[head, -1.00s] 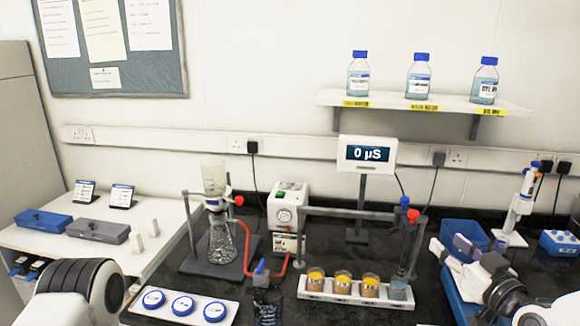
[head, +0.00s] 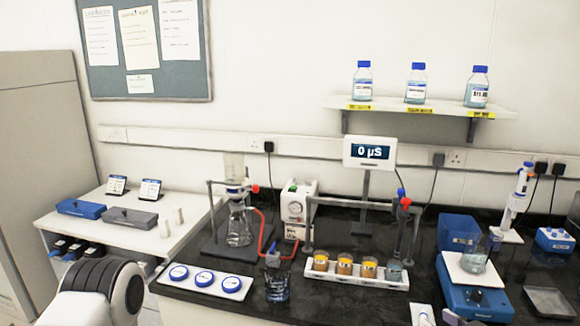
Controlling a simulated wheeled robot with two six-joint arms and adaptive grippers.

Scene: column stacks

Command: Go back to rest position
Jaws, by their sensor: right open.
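My right gripper (head: 440,316) shows only at the bottom edge of the head view, as white and dark finger parts. It is open and nothing shows between its fingers. It is in front of the blue balance (head: 478,302), which carries a glass beaker (head: 474,259) on its white plate. Most of my right arm is out of the picture. A black and white link of my left arm shows at the bottom left; the left gripper itself is not visible.
A white rack (head: 345,275) holds several small vessels. A white tray (head: 203,293) with three blue-capped items lies at the front edge. A filtration flask (head: 239,231) stands on a stand behind. A display (head: 369,153) reads 0 µS. Three bottles stand on the shelf (head: 400,108).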

